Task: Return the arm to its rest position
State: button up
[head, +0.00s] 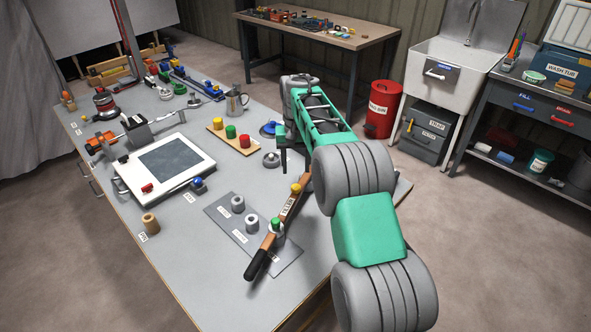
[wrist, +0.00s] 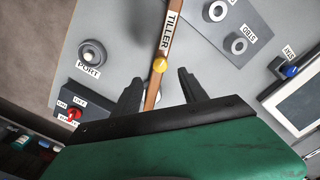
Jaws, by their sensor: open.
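My arm (head: 365,225), green links with grey joints, reaches from the lower right of the head view out over the workbench. My gripper (wrist: 160,82) is open and empty, its two dark fingers spread apart and pointing down. In the head view it is largely hidden by the wrist. A wooden tiller (head: 286,207) with a black grip lies below and in front of it. In the wrist view, the tiller (wrist: 167,35) and its yellow knob (wrist: 159,65) appear between the fingers; I see no grip on it.
A grey round PORT knob (wrist: 92,53) stands beside the tiller. A grey plate (head: 218,212) with rings, a white framed panel (head: 168,162) and a tray of coloured pegs (head: 231,140) share the bench. A red bin (head: 383,108) and a sink (head: 450,65) stand beyond open floor.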

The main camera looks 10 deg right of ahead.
jog(key=s+r+n+t, duration=0.1)
jog(key=s+r, duration=0.4)
jog(key=s, duration=0.2)
jog(key=s+r+t, duration=0.1)
jog(key=s+r, duration=0.3)
jog(key=s, duration=0.4)
jog(key=s+f+t, duration=0.1)
jog(key=s+f, duration=0.3)
jog(key=s, duration=1.3)
jog(key=shift+a+f+n+t, duration=0.15)
jog(key=shift+a+n+t, duration=0.1)
jog(key=shift+n+t, duration=0.15)
